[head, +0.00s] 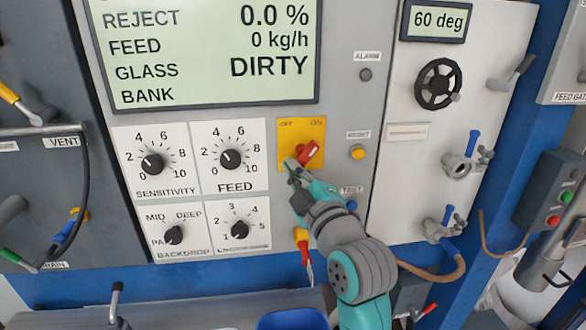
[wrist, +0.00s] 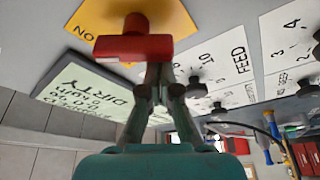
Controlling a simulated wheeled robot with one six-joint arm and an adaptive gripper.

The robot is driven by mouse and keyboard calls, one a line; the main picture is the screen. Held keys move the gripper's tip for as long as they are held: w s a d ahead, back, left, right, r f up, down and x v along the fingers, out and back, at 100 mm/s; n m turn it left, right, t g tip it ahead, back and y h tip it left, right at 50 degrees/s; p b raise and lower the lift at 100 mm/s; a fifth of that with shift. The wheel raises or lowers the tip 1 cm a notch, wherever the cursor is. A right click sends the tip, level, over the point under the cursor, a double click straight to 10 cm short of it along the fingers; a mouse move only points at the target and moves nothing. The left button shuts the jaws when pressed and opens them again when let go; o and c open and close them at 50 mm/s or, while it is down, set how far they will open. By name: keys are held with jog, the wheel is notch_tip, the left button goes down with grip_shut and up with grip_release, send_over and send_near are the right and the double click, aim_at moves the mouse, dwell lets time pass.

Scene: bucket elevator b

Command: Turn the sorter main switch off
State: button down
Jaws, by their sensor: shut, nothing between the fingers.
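The sorter main switch is a red rotary handle (head: 309,152) on a yellow plate (head: 288,139) marked OFF at left and ON at right. The handle is tilted, its upper end pointing up and right toward ON. My gripper (head: 291,164) is shut and empty, at the lower left of the handle. In the wrist view the red handle (wrist: 133,48) lies across the tips of my shut gripper (wrist: 157,72). The tips look very close to it; whether they touch I cannot tell. They hide part of the plate's lower edge.
The display (head: 210,52) above left reads DIRTY. The feed knob (head: 229,159) is left of the plate. A yellow reset button (head: 357,152) is to the right, and a blue button (head: 351,205) sits beside my arm. A black handwheel (head: 438,84) stands further right.

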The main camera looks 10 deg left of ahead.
jog(key=d+n+g+h, duration=0.1)
jog(key=n, duration=0.3)
jog(key=d+f+n+g+h, duration=0.1)
jog(key=n, duration=0.4)
jog(key=w+d+n+g, duration=0.1)
jog(key=n, duration=0.4)
jog(key=shift+f+g+h, duration=0.4)
jog(key=shift+d, duration=0.1)
dwell(0.4)
jog(key=s+d, duration=0.2)
jog(key=s, duration=0.7)
jog(key=shift+s+f, duration=0.15)
jog(key=shift+f, duration=0.15)
